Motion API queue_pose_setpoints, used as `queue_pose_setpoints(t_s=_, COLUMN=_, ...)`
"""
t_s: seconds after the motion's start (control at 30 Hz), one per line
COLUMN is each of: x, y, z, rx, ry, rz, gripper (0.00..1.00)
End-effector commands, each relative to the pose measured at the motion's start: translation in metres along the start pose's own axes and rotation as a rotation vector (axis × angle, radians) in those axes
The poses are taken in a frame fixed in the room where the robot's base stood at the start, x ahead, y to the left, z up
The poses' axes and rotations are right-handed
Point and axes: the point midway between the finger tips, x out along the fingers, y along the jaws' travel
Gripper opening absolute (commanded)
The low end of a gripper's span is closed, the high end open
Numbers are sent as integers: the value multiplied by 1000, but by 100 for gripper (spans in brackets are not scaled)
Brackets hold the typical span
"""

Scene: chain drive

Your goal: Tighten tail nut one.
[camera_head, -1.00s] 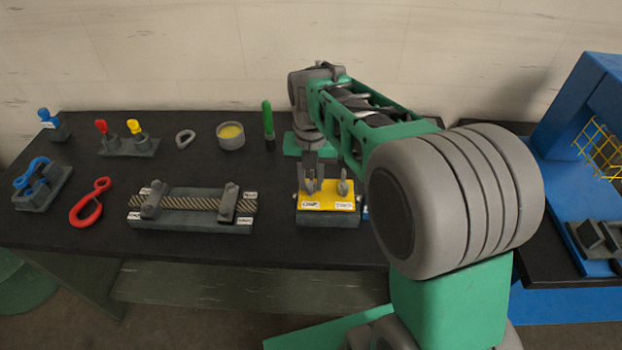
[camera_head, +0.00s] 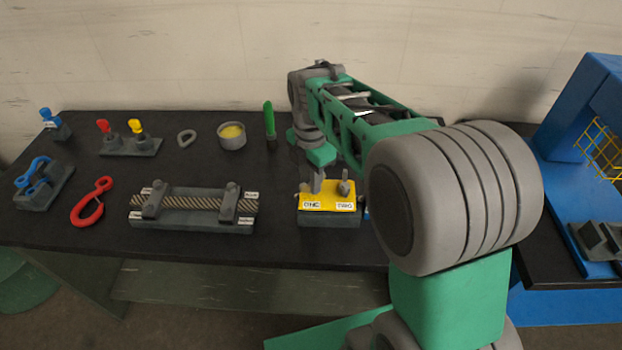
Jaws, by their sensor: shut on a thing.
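The yellow-topped block (camera_head: 330,207) stands near the table's front edge, with a white label at each end of its front. A grey nut on a post (camera_head: 345,188) stands free on its right half, above the right label. My gripper (camera_head: 315,184) points down onto the left half, above the left label that appears to read ONE. Its fingers are shut on the nut there, tail nut one, which they hide almost wholly. How far down that nut sits cannot be seen.
Left of the block, a rope (camera_head: 190,203) lies in a clamp fixture. A red hook (camera_head: 92,202), blue shackle (camera_head: 40,180), yellow-filled cup (camera_head: 232,135) and green-handled tool (camera_head: 269,122) are around it. A blue stand (camera_head: 580,120) is at right.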

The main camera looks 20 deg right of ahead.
Motion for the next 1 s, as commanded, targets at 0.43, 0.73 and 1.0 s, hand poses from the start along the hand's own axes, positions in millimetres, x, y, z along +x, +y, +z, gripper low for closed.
queue_pose_setpoints(t_s=0.43, x=-2, y=3, z=1, rx=421, ry=-1, rz=4, gripper=0)
queue_pose_setpoints(t_s=0.73, x=-2, y=4, z=2, rx=706, ry=-1, rz=4, gripper=0)
queue_pose_setpoints(t_s=1.0, x=-2, y=5, z=3, rx=963, ry=0, rz=5, gripper=0)
